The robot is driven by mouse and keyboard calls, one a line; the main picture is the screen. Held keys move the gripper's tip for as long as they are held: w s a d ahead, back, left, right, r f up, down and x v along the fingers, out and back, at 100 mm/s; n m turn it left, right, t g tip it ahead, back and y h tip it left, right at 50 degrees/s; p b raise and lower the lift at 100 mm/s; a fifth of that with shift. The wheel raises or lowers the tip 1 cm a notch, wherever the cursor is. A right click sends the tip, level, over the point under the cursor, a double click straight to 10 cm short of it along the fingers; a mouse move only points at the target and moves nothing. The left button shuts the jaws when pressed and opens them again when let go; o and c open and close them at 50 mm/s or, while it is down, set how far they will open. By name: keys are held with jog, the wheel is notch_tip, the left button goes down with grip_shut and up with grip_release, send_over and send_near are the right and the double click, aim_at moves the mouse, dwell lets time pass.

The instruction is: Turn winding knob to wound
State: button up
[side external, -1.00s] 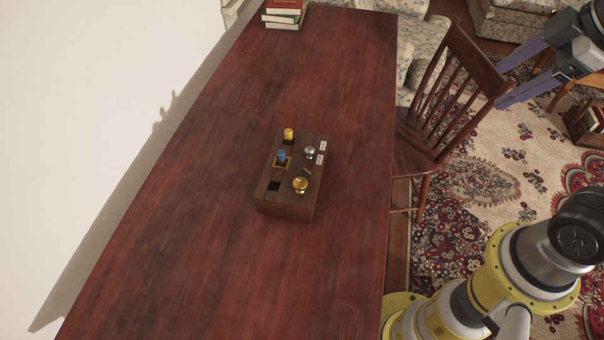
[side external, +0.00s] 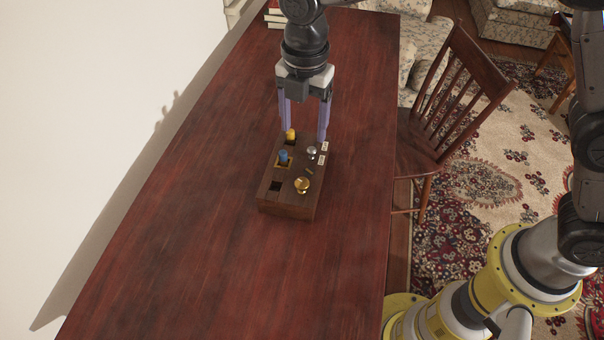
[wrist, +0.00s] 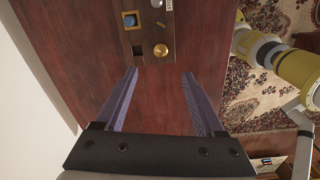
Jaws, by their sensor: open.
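A dark wooden box (side external: 287,207) sits on the red-brown table. On its top are a brass knob (side external: 302,186), a small silver knob (side external: 311,153), a blue peg (side external: 283,156) and a yellow peg (side external: 291,136). Two small white labels lie by the silver knob; their text is too small to read. In the wrist view the brass knob (wrist: 161,50) and blue peg (wrist: 129,20) show beyond the fingertips. My gripper (side external: 304,138) is open and empty, pointing down over the far end of the box. I cannot tell which knob is the winding knob.
The table (side external: 200,250) is clear around the box. Books (side external: 276,15) lie at its far end. A wooden chair (side external: 450,95) stands against the right edge, and a white wall runs along the left.

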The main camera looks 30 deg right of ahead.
aim_at(302, 181)
jog(key=f, duration=1.4)
jog(key=shift+s+a+f, duration=0.2)
jog(key=shift+s+a, duration=0.1)
jog(key=shift+a, duration=0.05)
grip_shut()
